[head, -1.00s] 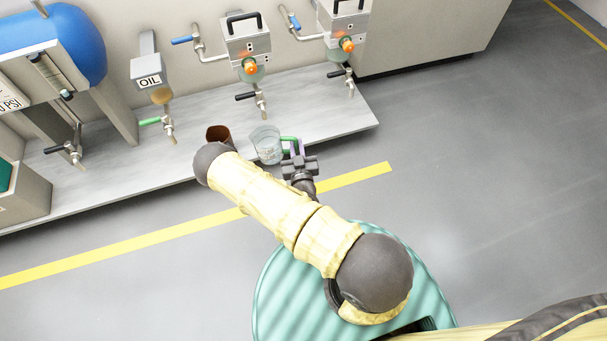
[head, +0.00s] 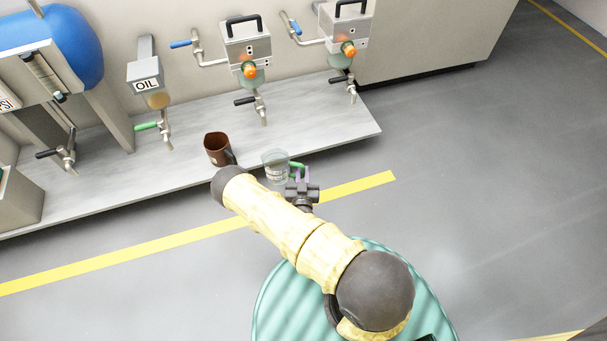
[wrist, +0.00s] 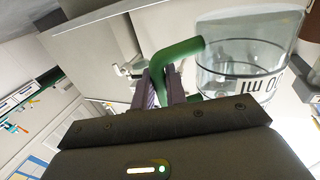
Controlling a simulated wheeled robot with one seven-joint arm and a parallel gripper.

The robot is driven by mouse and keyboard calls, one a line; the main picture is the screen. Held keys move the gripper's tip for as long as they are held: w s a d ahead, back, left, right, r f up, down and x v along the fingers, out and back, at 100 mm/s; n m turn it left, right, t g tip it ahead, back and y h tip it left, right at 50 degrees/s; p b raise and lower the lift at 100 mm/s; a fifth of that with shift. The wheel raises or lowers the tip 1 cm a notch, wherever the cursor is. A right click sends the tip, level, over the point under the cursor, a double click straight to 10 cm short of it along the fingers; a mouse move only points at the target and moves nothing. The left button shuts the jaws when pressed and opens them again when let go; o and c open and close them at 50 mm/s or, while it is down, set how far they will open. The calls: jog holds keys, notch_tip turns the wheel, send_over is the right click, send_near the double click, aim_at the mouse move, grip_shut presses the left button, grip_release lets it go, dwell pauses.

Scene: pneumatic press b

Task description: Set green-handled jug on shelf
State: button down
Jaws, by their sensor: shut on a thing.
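The green-handled jug (head: 274,168) is clear, with dark markings on its side that show in the wrist view (wrist: 240,62). My gripper (head: 299,176) is shut on its green handle (wrist: 178,58); the purple-grey fingers (wrist: 160,90) pinch the handle from the jug's right in the head view. The jug looks about upright. In the head view it overlaps the front edge of the grey shelf (head: 325,112); its height above the shelf cannot be told. The jug's underside is hidden.
A brown mug (head: 217,149) stands on the shelf left of the jug, close to my arm. Several taps hang above the shelf, including one with a green lever under the OIL box (head: 146,77). The shelf's right end is bare. A yellow floor line (head: 355,188) runs in front.

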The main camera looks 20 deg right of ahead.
jog(key=shift+w+f+b, duration=0.2)
jog(key=shift+w+b, duration=0.8)
jog(key=shift+w, duration=1.2)
jog(key=shift+w+f+b, duration=0.25)
jog(key=shift+w+b, duration=0.7)
jog(key=shift+w, duration=1.3)
jog(key=shift+w+f+b, duration=0.2)
jog(key=shift+w+b, duration=0.8)
jog(key=shift+w, duration=1.2)
jog(key=shift+w+r, duration=0.1)
jog(key=shift+w, duration=0.5)
jog(key=shift+f+b, duration=0.35)
jog(key=shift+f, duration=0.1)
jog(key=c, duration=1.3)
grip_release()
jog(key=shift+c, duration=0.2)
